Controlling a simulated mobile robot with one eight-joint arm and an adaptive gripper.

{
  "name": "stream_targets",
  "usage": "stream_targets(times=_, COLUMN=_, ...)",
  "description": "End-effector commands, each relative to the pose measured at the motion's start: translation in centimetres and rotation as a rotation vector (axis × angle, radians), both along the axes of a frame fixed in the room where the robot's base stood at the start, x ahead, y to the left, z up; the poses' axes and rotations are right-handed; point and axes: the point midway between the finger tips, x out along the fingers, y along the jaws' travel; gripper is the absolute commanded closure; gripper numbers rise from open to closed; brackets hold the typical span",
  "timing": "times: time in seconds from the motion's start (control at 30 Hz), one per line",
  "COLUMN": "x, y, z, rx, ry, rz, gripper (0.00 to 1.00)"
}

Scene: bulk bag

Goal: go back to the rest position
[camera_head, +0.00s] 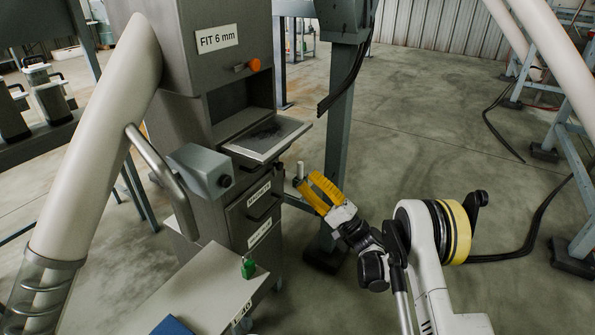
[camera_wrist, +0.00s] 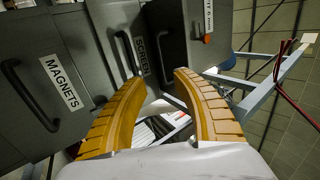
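My gripper (camera_head: 307,186) has yellow ribbed fingers and stands just right of the grey machine cabinet (camera_head: 190,140) in the head view, below the level of its tray. In the wrist view the gripper (camera_wrist: 161,75) has its two fingers well apart with no object gripped between them. The drawer labelled MAGNETS (camera_wrist: 42,95) is left of the fingers there, and the drawer labelled SCREEN (camera_wrist: 143,52) is beyond them. A small pale upright cylinder (camera_head: 300,168) shows beside the fingertips in the head view; I cannot tell whether they touch.
A sieve tray (camera_head: 267,137) juts out of the cabinet above my gripper. A blue-grey post (camera_head: 335,125) stands close behind the gripper. A green padlock (camera_head: 248,268) is on the front table (camera_head: 190,290). Floor at right is mostly open, with black cables (camera_head: 510,232) and blue stands.

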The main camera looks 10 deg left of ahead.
Motion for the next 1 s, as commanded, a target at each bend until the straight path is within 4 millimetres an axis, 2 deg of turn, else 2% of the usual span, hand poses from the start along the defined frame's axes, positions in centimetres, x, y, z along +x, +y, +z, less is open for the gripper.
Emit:
stream_targets(times=0.33, x=-0.1, y=-0.4, z=-0.3, rx=0.0, ry=0.0, rz=0.0, gripper=0.66)
stream_targets(times=0.47, x=0.0, y=-0.1, z=0.5, rx=-0.026, ry=0.002, rz=-0.002, gripper=0.66)
stream_targets(times=0.63, x=0.3, y=1.1, z=4.1, rx=-0.198, ry=0.007, rz=-0.016, gripper=0.66)
stream_targets(times=0.77, x=-0.6, y=1.6, z=7.3, rx=-0.402, ry=0.017, rz=-0.035, gripper=0.66)
stream_targets(times=0.87, x=-2.0, y=1.1, z=9.1, rx=-0.56, ry=0.026, rz=-0.057, gripper=0.66)
stream_targets(times=1.0, x=-5.1, y=-0.5, z=10.8, rx=-0.779, ry=0.04, rz=-0.092, gripper=0.66)
